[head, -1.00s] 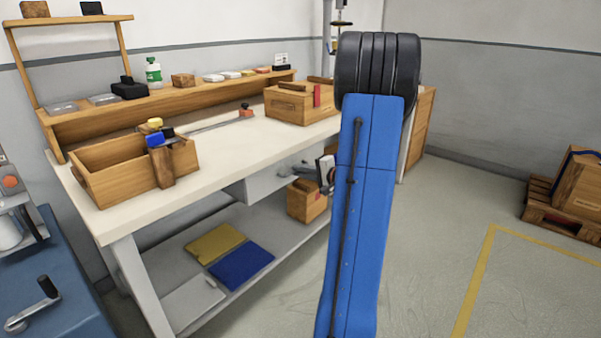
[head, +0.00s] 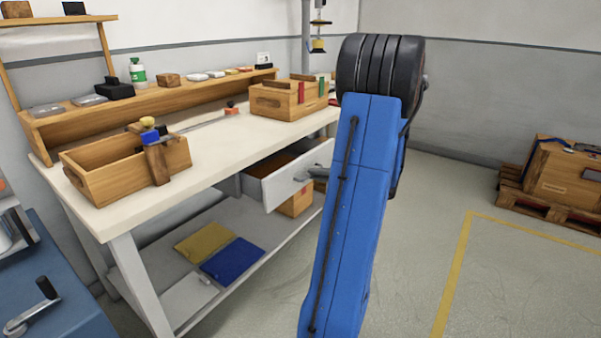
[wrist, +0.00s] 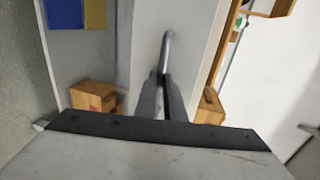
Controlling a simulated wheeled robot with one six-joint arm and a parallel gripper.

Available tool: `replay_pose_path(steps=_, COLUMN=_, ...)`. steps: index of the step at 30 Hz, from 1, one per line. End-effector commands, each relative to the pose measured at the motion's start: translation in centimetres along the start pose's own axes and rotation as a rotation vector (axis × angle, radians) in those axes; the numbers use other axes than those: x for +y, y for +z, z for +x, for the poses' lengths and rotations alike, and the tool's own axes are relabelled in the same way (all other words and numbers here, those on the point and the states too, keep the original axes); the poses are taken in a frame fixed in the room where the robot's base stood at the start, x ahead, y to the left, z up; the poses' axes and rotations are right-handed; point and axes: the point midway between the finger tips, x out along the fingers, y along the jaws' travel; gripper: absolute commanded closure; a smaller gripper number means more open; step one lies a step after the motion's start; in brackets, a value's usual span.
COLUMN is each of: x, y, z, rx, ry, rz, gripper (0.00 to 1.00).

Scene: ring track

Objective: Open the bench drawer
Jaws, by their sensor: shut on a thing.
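The bench drawer (head: 291,184) is a grey-white drawer under the worktop, and it stands pulled out from the bench with its inside partly showing. Its bar handle (head: 303,180) is on the front face. In the wrist view the metal handle (wrist: 167,50) runs up from between the fingers. My gripper (wrist: 162,82) is shut on the handle, close in front of the drawer face.
The white workbench (head: 225,150) carries an open wooden box (head: 100,187) and a wooden crate (head: 270,104). The lower shelf holds a yellow folder (head: 205,241) and a blue folder (head: 232,260). A pallet (head: 545,206) with a crate stands at right. Floor between is clear.

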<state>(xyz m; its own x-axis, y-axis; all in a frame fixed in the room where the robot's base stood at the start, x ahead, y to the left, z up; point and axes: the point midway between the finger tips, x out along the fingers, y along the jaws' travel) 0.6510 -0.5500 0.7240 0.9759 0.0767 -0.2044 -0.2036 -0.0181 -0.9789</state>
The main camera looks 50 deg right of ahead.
Motion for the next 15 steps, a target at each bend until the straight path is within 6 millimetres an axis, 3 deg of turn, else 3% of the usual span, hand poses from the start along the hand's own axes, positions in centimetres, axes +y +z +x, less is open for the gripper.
replay_pose_path(steps=6, x=1.3, y=-0.1, z=-5.8, rx=0.006, ry=0.001, rz=0.003, gripper=1.0)
replay_pose_path(steps=15, x=2.5, y=0.0, z=-11.7, rx=0.003, ry=0.001, rz=0.003, gripper=1.0)
